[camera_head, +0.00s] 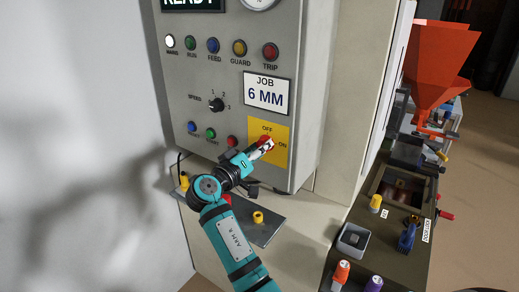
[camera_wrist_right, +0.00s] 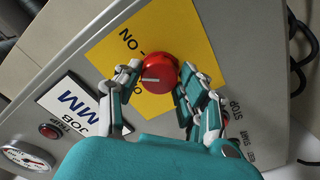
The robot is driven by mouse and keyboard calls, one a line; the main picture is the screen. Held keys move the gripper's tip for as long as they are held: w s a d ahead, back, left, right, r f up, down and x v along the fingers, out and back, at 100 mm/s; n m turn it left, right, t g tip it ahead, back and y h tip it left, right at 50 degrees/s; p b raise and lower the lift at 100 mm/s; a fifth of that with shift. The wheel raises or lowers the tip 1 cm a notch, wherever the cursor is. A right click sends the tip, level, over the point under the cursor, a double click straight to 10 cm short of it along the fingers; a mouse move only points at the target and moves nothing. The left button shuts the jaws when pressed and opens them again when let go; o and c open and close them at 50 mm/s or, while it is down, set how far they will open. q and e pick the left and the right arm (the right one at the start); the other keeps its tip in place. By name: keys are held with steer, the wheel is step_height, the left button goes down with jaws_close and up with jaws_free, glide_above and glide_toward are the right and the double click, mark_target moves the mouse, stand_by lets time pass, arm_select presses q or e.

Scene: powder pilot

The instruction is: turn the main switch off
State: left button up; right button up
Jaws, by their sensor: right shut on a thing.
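The main switch is a round red knob (camera_wrist_right: 160,68) on a yellow plate (camera_wrist_right: 108,52) marked OFF and ON. In the head view the knob (camera_head: 266,140) is mostly covered by my right gripper (camera_head: 262,148). On the plate (camera_head: 282,158) OFF reads above and ON to the right. My right gripper (camera_wrist_right: 160,88) is shut on the knob, with fingers on both sides. A pale line on the knob's face runs left in the wrist view, toward the job card's side. My left gripper is not in view.
The grey panel holds a job card (camera_head: 266,93) reading 6 MM, a black speed knob (camera_head: 217,104), and several lamps and buttons. A grey ledge plate (camera_head: 262,228) is below. At the right are an orange hopper (camera_head: 437,60) and a dark bench with knobs.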

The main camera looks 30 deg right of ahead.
steer(key=shift+r+n+p, duration=0.15)
steer(key=shift+n+p, duration=1.55)
steer(key=shift+n, duration=2)
steer(key=o, duration=1.2)
steer(key=shift+c, duration=0.2)
steer(key=shift+d, duration=0.1)
